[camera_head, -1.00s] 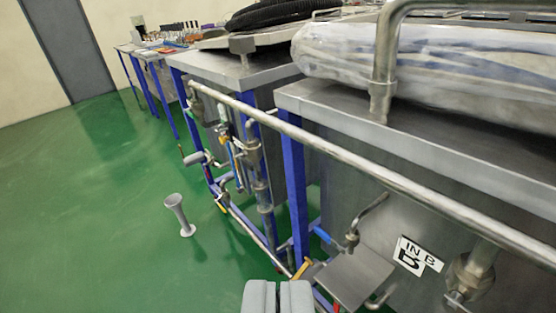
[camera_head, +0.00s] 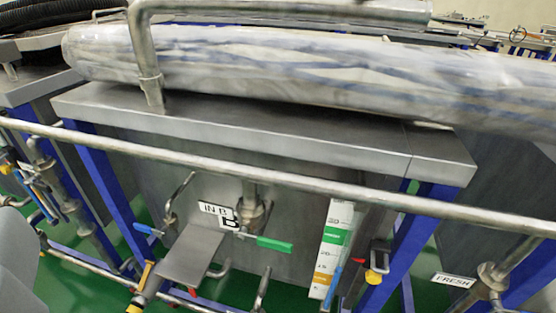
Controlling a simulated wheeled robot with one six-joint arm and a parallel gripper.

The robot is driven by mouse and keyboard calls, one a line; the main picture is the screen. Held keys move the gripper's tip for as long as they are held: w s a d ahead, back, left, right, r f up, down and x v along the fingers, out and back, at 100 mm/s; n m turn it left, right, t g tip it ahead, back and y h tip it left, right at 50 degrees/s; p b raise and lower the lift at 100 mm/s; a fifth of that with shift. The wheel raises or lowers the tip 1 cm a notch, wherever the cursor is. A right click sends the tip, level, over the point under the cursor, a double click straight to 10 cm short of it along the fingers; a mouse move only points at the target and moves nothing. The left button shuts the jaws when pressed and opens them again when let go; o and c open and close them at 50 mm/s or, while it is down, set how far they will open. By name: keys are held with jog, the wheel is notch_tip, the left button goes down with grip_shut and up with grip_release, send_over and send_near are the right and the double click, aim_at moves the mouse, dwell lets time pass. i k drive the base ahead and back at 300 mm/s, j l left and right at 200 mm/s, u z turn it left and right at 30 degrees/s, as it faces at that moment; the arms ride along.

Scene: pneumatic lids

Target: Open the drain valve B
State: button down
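Tank B (camera_head: 250,130) is a steel tank in the middle, with a sign (camera_head: 219,214) reading "IN B" and a large "B". Around the sign are a blue handle (camera_head: 148,229), a green handle (camera_head: 274,244) and a steel inlet fitting (camera_head: 252,213). Lower down are a yellow handle (camera_head: 147,273) at left and a blue lever (camera_head: 333,281) at right. No drain label is readable, so I cannot tell which is drain valve B. A grey shape (camera_head: 16,262) at the lower left edge appears to be part of my gripper, apart from these handles; its fingertips are not visible.
A long horizontal steel pipe (camera_head: 330,188) crosses in front of the tank. A grey plate (camera_head: 182,258) juts out below the sign. Blue frame legs (camera_head: 405,250) flank the tank. A level gauge (camera_head: 332,250) and a "FRESH" sign (camera_head: 454,281) are at right.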

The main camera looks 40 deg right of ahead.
aim_at(192, 290)
jog(key=i+j+z, duration=0.1)
jog(key=z, duration=0.3)
jog(key=j+z, duration=0.25)
jog(key=z, duration=0.2)
jog(key=j+z, duration=0.2)
jog(key=z, duration=0.2)
jog(key=j+z, duration=0.2)
jog(key=z, duration=0.25)
jog(key=j+z, duration=0.15)
jog(key=j, duration=0.3)
jog(key=k+j+z, duration=0.15)
jog(key=j, duration=0.25)
jog(key=k+j+z, duration=0.15)
jog(key=j, duration=0.25)
jog(key=j+z, duration=0.15)
jog(key=j, duration=0.25)
jog(key=k+j+z, duration=0.15)
jog(key=j, duration=0.25)
jog(key=k+j+z, duration=0.15)
jog(key=j, duration=0.2)
jog(key=k+j, duration=0.2)
jog(key=j, duration=0.2)
jog(key=k+j, duration=0.25)
jog(key=j, duration=0.15)
jog(key=k+j, duration=0.2)
jog(key=j, duration=0.25)
jog(key=k+j, duration=0.25)
jog(key=j, duration=0.15)
